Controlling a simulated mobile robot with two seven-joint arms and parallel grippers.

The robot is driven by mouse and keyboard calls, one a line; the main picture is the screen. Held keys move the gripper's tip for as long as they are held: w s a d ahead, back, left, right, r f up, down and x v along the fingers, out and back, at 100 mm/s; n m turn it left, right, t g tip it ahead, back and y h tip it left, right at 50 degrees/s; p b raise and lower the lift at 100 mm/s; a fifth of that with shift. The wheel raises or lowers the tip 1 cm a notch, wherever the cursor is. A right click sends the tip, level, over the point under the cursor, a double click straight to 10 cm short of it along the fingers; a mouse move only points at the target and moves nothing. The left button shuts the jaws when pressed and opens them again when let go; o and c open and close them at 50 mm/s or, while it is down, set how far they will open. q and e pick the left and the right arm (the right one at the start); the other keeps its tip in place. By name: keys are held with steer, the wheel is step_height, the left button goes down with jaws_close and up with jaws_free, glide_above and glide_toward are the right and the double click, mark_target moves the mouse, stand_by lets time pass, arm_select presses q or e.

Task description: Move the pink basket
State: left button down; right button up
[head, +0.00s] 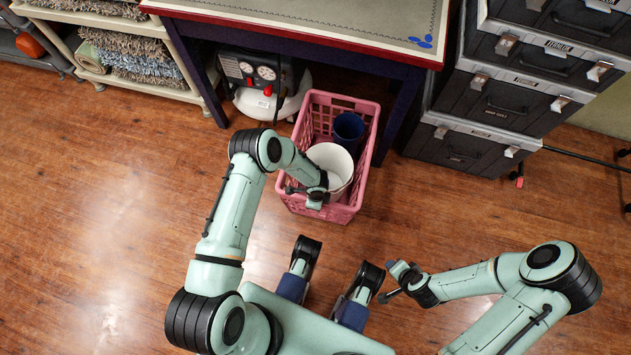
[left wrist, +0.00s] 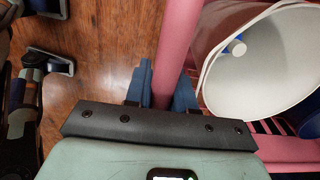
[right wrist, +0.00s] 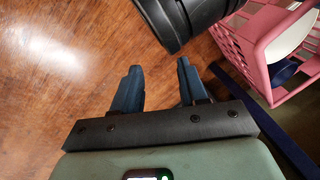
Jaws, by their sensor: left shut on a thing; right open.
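The pink basket (head: 345,212) stands on the wooden floor, its back part under the table. It holds a white bin (head: 330,158) and a dark blue cup (head: 348,127). My left gripper (head: 314,200) is over the basket's near side. In the left wrist view, my left gripper (left wrist: 162,92) is shut on the pink basket's rim (left wrist: 178,40), with the white bin (left wrist: 265,60) beside it. My right gripper (head: 388,282) is lower right of the basket, apart from it. In the right wrist view, my right gripper (right wrist: 158,85) is open and empty, and the basket (right wrist: 262,45) shows at upper right.
A table (head: 300,14) overhangs the basket's back end, with its legs on both sides. A compressor (head: 265,85) stands left of the basket. Black drawer cases (head: 500,100) stand at right, and a shelf with rolled rugs (head: 130,55) at upper left. Floor at left is clear.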

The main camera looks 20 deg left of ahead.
arm_select(q)
steer(key=c, duration=0.9)
jaws_free()
steer(key=shift+r, duration=0.1)
step_height(320, 180, up, 13)
steer(key=p, duration=0.3)
steer(key=shift+r, duration=0.15)
arm_select(e)
steer(key=s+a+r+g+y, duration=0.1)
steer(key=s+a+r, duration=0.1)
steer(key=s+r, duration=0.2)
steer(key=shift+s+a+g, duration=0.3)
steer(key=shift+s+a, duration=0.05)
steer(key=shift+s, duration=0.3)
arm_select(q)
steer(key=shift+s+d+p, duration=0.1)
steer(key=shift+p, duration=0.2)
